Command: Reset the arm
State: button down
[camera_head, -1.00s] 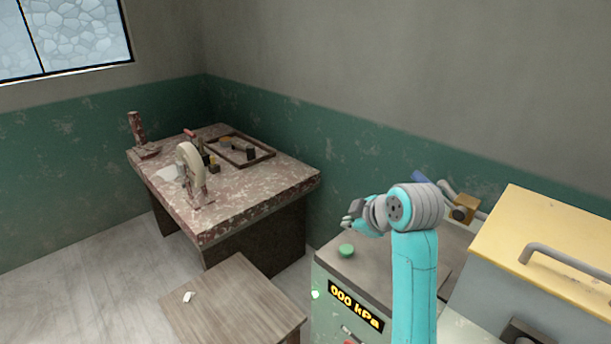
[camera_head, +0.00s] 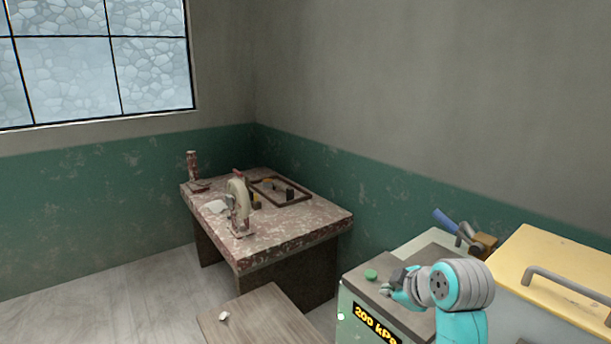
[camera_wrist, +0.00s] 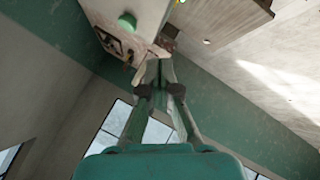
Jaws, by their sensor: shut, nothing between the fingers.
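My teal and grey arm (camera_head: 461,290) stands at the lower right of the head view, folded over the machine's top. My gripper (camera_head: 387,290) points left there, close to a green button (camera_head: 371,275); I cannot tell the exact gap. In the wrist view my gripper (camera_wrist: 160,68) has its fingertips together, with nothing between them. The button also shows there (camera_wrist: 127,22), beyond the fingers and apart from them. The wrist view is strongly tilted, with window panes low in the picture.
The machine's display (camera_head: 376,323) reads 200 kPa. A yellow-lidded box (camera_head: 560,258) with a handle stands at the right. A worn bench (camera_head: 290,232) with a tape roll, small tools and a tray stands left of the arm. A wooden table (camera_head: 262,318) holds a small white piece (camera_head: 224,316).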

jog(key=s+f+m+t, duration=0.15)
jog(key=s+f, duration=0.25)
jog(key=f, duration=0.5)
jog(key=s+f+m, duration=0.3)
jog(key=s+f, duration=0.2)
jog(key=f, duration=0.3)
jog(key=s+f+m+t+h, duration=0.25)
jog(key=s+f, duration=0.55)
jog(key=s, duration=0.5)
jog(key=s+m, duration=0.3)
jog(key=s, duration=1.3)
jog(key=s+r+m+t, duration=0.1)
jog(key=s+r, duration=0.3)
jog(key=s, duration=0.3)
jog(key=s+r+m+t, duration=0.1)
jog(key=s+r, duration=0.3)
jog(key=s, duration=0.3)
jog(key=shift+s, duration=0.4)
